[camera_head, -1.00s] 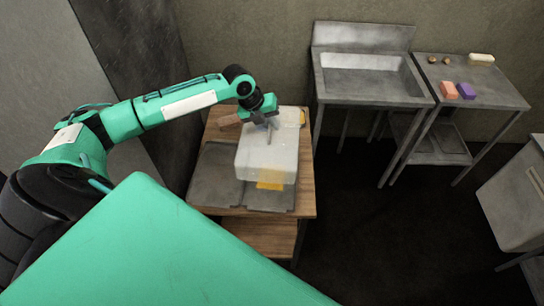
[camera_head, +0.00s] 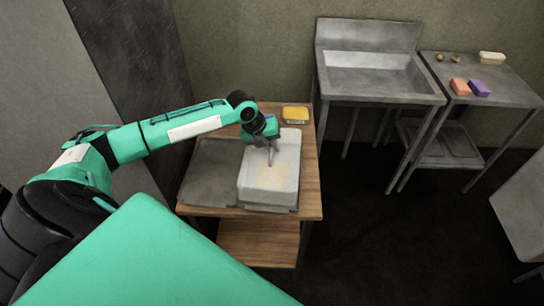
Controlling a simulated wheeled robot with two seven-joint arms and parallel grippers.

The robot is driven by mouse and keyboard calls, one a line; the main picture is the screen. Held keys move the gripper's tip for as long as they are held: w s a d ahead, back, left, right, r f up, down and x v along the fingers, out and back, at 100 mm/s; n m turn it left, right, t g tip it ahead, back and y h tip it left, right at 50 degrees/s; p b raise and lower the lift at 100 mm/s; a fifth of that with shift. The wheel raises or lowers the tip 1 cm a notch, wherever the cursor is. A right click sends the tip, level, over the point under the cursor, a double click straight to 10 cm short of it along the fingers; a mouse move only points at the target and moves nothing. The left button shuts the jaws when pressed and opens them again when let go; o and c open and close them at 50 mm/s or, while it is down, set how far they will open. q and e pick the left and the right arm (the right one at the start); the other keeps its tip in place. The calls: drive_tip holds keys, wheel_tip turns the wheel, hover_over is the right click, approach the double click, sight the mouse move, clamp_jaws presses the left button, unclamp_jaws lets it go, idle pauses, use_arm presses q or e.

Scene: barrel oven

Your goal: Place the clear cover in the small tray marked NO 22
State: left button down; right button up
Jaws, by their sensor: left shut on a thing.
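The clear cover (camera_head: 271,183) is a pale, frosted, translucent box. It sits low over the right-hand part of the wooden table, over the right grey tray (camera_head: 262,208), whose front edge shows. Whether the cover rests fully in it is hard to tell. A second grey tray (camera_head: 211,172) lies flat beside it on the left. My left gripper (camera_head: 270,158) points down at the top of the cover and is shut on it; its grip point is small and partly hidden. I cannot read a NO 22 mark on either tray. My right gripper is out of view.
A yellow-topped small dish (camera_head: 295,114) is at the table's back right corner. The wooden table (camera_head: 311,180) has a bare right strip. A metal sink (camera_head: 372,75) and a side table (camera_head: 510,90) with orange and purple blocks stand beyond.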

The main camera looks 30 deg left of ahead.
use_arm(q)
wheel_tip(320, 180, down, 3)
drive_tip(key=shift+b, duration=0.85)
drive_tip(key=shift+w+f, duration=0.1)
drive_tip(key=shift+f, duration=0.1)
drive_tip(key=shift+r, duration=0.1)
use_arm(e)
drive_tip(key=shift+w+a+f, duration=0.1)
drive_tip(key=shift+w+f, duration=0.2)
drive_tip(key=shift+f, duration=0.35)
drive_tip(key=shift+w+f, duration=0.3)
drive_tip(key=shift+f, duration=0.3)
use_arm(q)
drive_tip(key=c, duration=1.5)
unclamp_jaws()
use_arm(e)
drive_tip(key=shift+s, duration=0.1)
